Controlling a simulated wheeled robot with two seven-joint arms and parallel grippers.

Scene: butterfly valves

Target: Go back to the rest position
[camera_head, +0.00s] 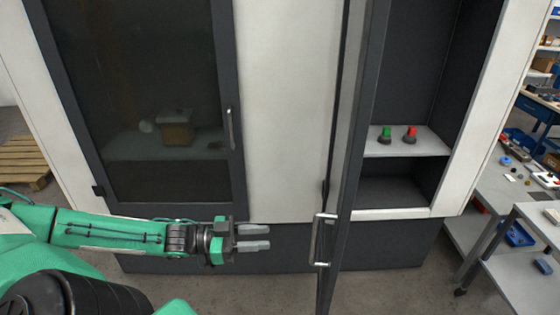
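My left gripper (268,237) is in front of the lower part of a large white and dark cabinet. Its two grey fingers point right and stand apart with nothing between them. The fingertips are left of the metal handle (320,240) on the open cabinet door (352,150) and do not touch it. My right gripper is not in view. The cabinet's left door (150,90) has a dark window and is shut.
A green knob (386,133) and a red knob (410,134) sit on a shelf (432,143) inside the open right compartment. A cluttered workbench (500,190) stands at the right. A wooden pallet (22,160) lies on the floor at the left.

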